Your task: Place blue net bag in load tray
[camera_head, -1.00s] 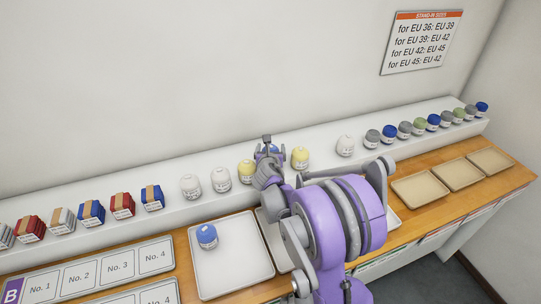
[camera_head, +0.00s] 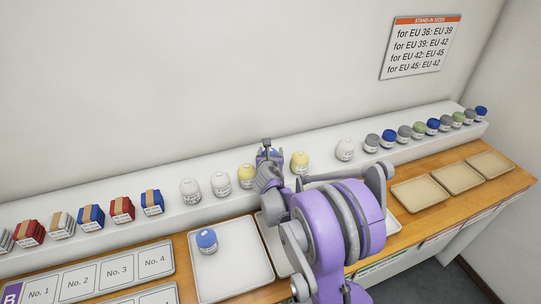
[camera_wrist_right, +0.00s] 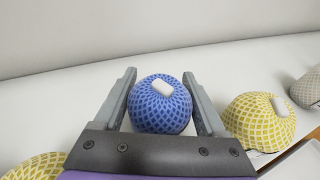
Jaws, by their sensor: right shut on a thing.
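A blue net bag (camera_wrist_right: 160,106) sits between the two fingers of my right gripper (camera_wrist_right: 160,95) in the right wrist view. In the head view my right gripper (camera_head: 270,154) is at the white shelf between two yellow bags, and its arm hides most of the bag. The right gripper is shut on this bag. Another blue bag (camera_head: 206,239) lies in a white tray (camera_head: 232,277) on the wooden counter. A second white tray (camera_head: 268,236) beside it is largely hidden by my arm. I cannot tell which tray is the load tray. My left gripper is not in view.
Yellow bags (camera_head: 247,171) (camera_head: 300,161) stand close on both sides of my right gripper. White bags (camera_head: 220,181), red and blue packs (camera_head: 152,200), and several grey, green and blue bags line the shelf (camera_head: 318,141). Beige trays (camera_head: 420,191) are at the right.

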